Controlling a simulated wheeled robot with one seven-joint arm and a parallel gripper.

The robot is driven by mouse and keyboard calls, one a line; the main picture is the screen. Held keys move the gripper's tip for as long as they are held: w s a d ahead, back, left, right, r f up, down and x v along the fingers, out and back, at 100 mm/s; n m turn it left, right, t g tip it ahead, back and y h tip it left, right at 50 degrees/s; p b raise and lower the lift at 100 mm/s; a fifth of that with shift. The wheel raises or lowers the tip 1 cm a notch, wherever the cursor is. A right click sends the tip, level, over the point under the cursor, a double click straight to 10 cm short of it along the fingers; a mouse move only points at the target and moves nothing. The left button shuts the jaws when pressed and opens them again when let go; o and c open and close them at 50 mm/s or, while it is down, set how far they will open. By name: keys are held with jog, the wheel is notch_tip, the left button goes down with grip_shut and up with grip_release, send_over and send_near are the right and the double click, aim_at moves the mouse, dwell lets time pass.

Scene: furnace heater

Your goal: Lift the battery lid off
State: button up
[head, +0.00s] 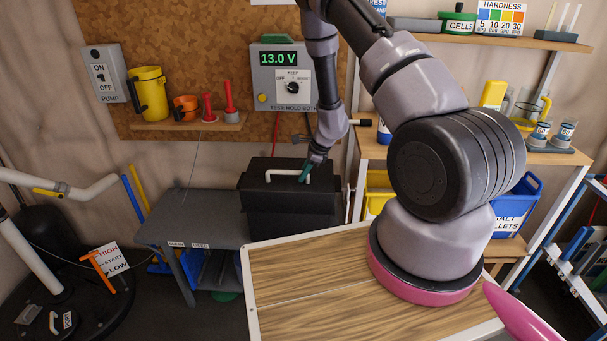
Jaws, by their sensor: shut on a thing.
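The black battery box (285,222) stands behind the wooden board, at the right end of the grey bench. Its black lid (260,184) sits at the top of the box and looks level. I cannot tell if there is a gap between lid and box. A white bar handle (283,173) runs across the lid. My gripper (306,173) reaches down from above and is shut on the right end of this handle. The fingertips are small and partly hidden at this distance.
A meter (288,80) reading 13.0 V hangs above the box, with red and black leads running down behind it. The grey bench (190,218) is clear at left. A shelf unit (545,158) with jugs stands at right. The wooden board (310,295) lies in front.

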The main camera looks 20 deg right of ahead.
jog(key=shift+r, duration=0.1)
grip_shut()
jog(key=shift+w+r, duration=0.1)
jog(key=shift+r, duration=0.05)
jog(key=shift+r, duration=1.6)
jog(key=shift+r, duration=1.85)
